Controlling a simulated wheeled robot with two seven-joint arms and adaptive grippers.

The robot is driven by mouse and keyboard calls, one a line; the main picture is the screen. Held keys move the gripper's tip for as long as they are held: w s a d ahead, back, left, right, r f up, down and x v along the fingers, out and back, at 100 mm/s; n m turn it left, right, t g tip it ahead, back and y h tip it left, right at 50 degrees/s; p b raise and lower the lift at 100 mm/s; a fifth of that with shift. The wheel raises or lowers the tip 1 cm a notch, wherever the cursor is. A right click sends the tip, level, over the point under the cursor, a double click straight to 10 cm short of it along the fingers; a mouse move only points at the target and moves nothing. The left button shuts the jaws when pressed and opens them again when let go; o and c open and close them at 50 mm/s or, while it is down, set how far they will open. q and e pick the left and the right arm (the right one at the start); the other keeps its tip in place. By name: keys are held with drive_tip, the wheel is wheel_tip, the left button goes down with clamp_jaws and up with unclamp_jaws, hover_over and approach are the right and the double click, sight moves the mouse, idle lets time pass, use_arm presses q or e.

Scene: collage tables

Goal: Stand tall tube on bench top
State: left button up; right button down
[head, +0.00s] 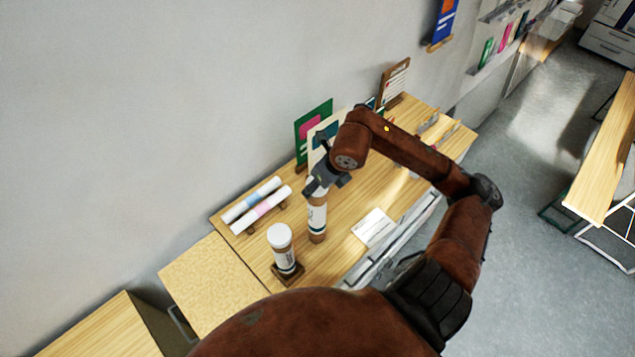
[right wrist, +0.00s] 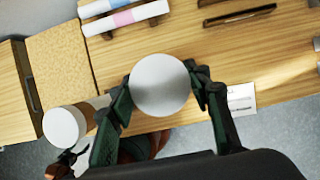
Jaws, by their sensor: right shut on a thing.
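A tall tube (head: 317,217) with a white label and brown lower part is upright over the wooden bench top (head: 345,262). My right gripper (head: 318,186) is shut on its upper end from above. In the right wrist view its round white cap (right wrist: 160,84) sits between the two fingers of the right gripper (right wrist: 162,92). I cannot tell for sure whether its lower end touches the bench. A second, white-capped tube (head: 281,247) stands upright in a small brown base in front and to the left; it also shows in the right wrist view (right wrist: 65,127). My left gripper is out of view.
Two pale rolls (head: 262,209) lie on a rack at the left. A green framed picture (head: 313,125) and other boards stand along the wall. A white card (head: 373,227) lies to the right of the held tube. Bare wood surrounds the tubes.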

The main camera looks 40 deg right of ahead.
drive_tip(key=shift+f, duration=0.3)
drive_tip(key=c, duration=1)
unclamp_jaws()
drive_tip(key=shift+c, duration=0.2)
drive_tip(key=shift+r, duration=0.1)
drive_tip(key=b+v, duration=0.2)
drive_tip(key=v, duration=1)
